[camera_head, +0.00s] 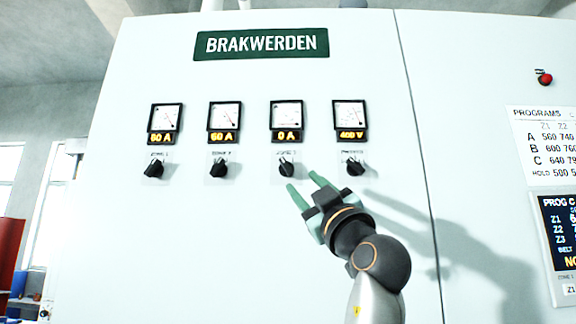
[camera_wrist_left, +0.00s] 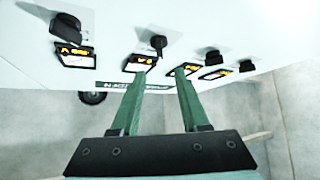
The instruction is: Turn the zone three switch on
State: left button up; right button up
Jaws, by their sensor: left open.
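The zone three switch is the black rotary knob (camera_head: 286,169) third from the left on the pale cabinet, below a meter (camera_head: 287,117) reading 0 A. Its handle looks closer to upright than its slanted neighbours. In the left wrist view, which looks upside down, this knob (camera_wrist_left: 158,42) stands above the fingers. My left gripper (camera_head: 302,181), with green fingers, is open and empty just below and right of the knob. The fingers point up toward the panel and appear apart from the knob. The fingers also show in the left wrist view (camera_wrist_left: 161,78). My right gripper is out of view.
Another knob (camera_head: 355,164) sits close right under a 400 V meter. Farther right are a red button (camera_head: 544,78), a programs sheet (camera_head: 543,145) and a display (camera_head: 560,235). The panel below the knobs is bare.

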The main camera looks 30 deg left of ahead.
aim_at(286, 166)
pick_arm(q)
jog(key=p+x, duration=0.4)
jog(key=x, duration=0.6)
jog(key=shift+w+a, duration=0.1)
jog(key=shift+f, duration=0.1)
grip_shut()
